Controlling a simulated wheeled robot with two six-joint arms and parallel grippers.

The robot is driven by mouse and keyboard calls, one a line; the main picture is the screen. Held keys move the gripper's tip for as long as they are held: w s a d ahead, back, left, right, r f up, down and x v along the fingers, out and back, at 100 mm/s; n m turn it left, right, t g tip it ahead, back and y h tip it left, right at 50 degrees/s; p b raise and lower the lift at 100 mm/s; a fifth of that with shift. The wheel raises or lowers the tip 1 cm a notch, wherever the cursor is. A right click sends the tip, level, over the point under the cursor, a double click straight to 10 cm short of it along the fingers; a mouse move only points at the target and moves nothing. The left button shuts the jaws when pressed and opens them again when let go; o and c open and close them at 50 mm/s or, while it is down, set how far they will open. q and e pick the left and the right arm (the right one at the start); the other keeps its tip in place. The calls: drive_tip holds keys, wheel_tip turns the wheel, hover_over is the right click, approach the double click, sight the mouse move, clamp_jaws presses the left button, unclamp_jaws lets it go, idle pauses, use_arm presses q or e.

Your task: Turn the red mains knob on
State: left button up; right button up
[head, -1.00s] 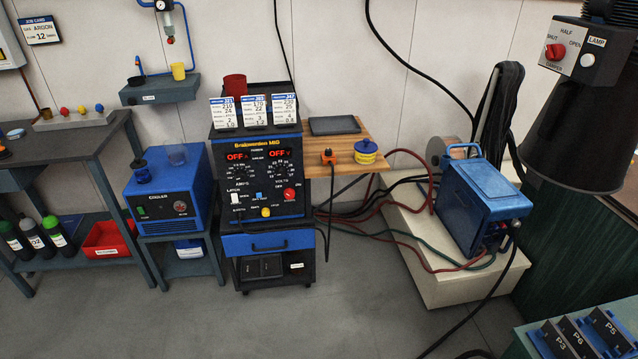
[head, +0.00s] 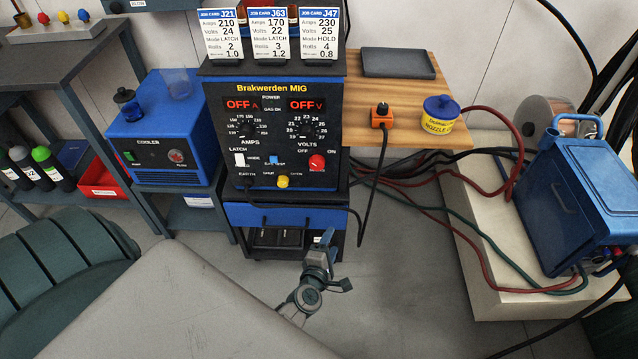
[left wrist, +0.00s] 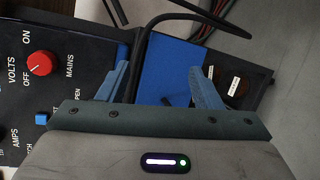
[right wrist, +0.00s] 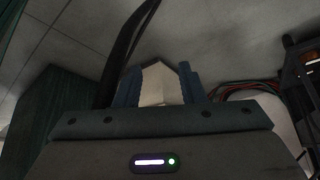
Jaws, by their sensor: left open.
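The red mains knob (head: 317,162) is at the lower right of the black welder panel (head: 274,109), between OFF on its left and ON on its right. The knob also shows at the left of the left wrist view (left wrist: 40,63). My left gripper (head: 327,240) is below the knob, in front of the blue drawer's lower right, apart from the panel. Its two blue fingers are spread and empty in the left wrist view (left wrist: 160,85).
A black cable with an orange plug (head: 382,115) hangs right of the panel. A yellow nozzle tub (head: 440,119) stands on the wooden shelf (head: 385,88). A blue cooler (head: 164,137) is to the left. Job cards (head: 271,35) stand on top. Grey floor lies in front.

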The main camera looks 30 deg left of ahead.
use_arm(q)
wheel_tip(320, 180, up, 8)
drive_tip(key=w+a+r+n+t+y+b, duration=0.1)
drive_tip(key=w+a+n+y+b, duration=0.15)
drive_tip(key=n, duration=0.65)
drive_tip(key=n+g+y+b, duration=0.1)
drive_tip(key=n+y+b, duration=0.25)
drive_tip(key=n, duration=0.65)
approach(317, 165)
drive_tip(key=x, duration=0.8)
drive_tip(key=shift+w+a, duration=0.2)
use_arm(e)
drive_tip(key=w+a+r+t+y, duration=0.1)
drive_tip(key=a+r+t, duration=0.1)
drive_tip(key=r, duration=1.5)
drive_tip(key=shift+a+t, duration=0.3)
drive_tip(key=shift+a, duration=0.35)
drive_tip(key=shift+w, duration=0.1)
use_arm(q)
drive_tip(key=shift+p, duration=0.3)
drive_tip(key=c, duration=0.9)
